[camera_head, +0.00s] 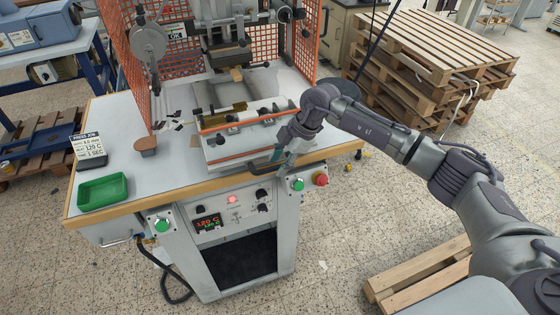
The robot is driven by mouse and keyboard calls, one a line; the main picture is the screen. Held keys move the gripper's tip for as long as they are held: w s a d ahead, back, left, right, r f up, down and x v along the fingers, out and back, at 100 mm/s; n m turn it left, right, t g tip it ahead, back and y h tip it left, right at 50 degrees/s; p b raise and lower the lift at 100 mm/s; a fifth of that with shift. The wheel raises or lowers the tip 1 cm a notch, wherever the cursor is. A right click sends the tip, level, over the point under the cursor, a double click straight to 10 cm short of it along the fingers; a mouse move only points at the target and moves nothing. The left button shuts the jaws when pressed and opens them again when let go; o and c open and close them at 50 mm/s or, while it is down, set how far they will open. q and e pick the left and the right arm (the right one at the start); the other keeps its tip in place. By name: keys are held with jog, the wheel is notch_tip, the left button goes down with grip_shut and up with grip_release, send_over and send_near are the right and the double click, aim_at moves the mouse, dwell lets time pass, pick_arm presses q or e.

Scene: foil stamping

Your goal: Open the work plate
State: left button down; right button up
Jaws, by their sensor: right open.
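The work plate (226,152) is a pale plate with orange strips and dark clamps, at the front of the hot press on the table. A dark handle (262,167) shows along its front edge, partly behind my gripper. My right gripper (280,155) is open and points down at the plate's front right corner, close to the handle. I cannot tell whether the fingers touch it. My left gripper is not in view.
The press head (228,50) stands over the plate between orange mesh guards (307,40). A green tray (102,192) and a sign (89,150) stand at the table's left. A red stop button (321,179) is by the front right edge. Pallets (430,60) are stacked behind.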

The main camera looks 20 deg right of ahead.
jog(key=v, duration=1.1)
jog(key=shift+d+r, duration=0.15)
jog(key=shift+r, duration=0.2)
